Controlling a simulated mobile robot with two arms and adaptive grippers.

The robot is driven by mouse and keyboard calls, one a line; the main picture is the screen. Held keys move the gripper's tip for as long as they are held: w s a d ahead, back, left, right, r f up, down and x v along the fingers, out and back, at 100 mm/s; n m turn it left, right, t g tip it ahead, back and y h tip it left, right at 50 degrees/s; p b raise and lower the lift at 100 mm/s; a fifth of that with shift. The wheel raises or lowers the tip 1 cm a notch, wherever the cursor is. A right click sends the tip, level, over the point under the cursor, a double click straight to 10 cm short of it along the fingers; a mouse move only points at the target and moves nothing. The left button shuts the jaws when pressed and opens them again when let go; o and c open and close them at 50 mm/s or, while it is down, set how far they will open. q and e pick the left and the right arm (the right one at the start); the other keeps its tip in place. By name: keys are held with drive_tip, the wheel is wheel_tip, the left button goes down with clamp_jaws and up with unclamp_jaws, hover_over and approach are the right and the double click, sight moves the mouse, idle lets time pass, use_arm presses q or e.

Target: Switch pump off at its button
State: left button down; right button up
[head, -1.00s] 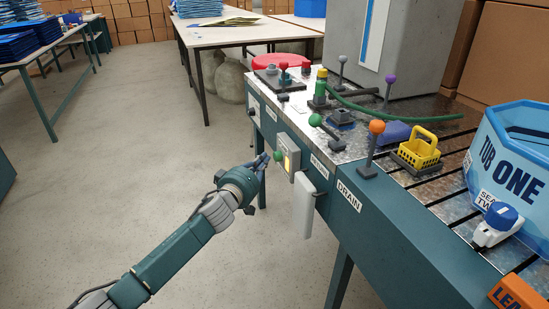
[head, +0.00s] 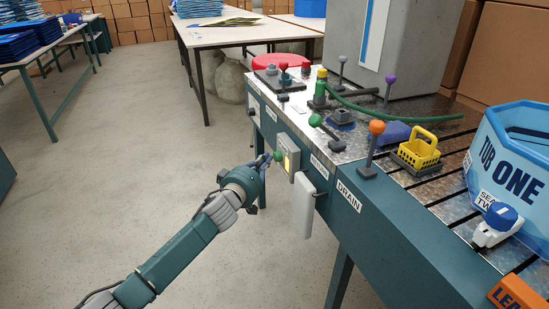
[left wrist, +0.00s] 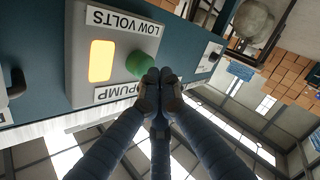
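The pump's switch box (head: 293,146) is a grey box on the front of the teal bench. It has a green round button (head: 279,155) and a lit yellow window (head: 287,164). In the left wrist view the box (left wrist: 150,30) carries "LOW VOLTS" and "PUMP" labels, the window (left wrist: 101,61) glows, and the green button (left wrist: 137,64) sticks out. My left gripper (head: 267,158) is just left of the button. In the wrist view its fingertips (left wrist: 160,78) are together and empty, overlapping the button's edge; I cannot tell whether they touch it. My right gripper is not in view.
A pale hanging panel (head: 304,205) is right of the box. The bench top holds levers such as the orange-knobbed one (head: 377,127), a yellow basket (head: 419,150) and a blue tub (head: 520,150). The floor (head: 120,150) to the left is clear.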

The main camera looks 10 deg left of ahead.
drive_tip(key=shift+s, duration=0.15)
use_arm(q)
drive_tip(key=shift+w+d, duration=0.2)
drive_tip(key=shift+d, duration=0.1)
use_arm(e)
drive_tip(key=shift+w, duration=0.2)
use_arm(q)
drive_tip(key=shift+w+d, duration=0.1)
drive_tip(key=shift+d, duration=0.05)
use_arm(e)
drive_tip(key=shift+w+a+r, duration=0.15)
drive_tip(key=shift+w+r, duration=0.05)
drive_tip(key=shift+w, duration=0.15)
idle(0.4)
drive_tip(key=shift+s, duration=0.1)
use_arm(q)
drive_tip(key=shift+s+a+p, duration=0.45)
drive_tip(key=shift+s+a, duration=0.05)
drive_tip(key=shift+a, duration=0.25)
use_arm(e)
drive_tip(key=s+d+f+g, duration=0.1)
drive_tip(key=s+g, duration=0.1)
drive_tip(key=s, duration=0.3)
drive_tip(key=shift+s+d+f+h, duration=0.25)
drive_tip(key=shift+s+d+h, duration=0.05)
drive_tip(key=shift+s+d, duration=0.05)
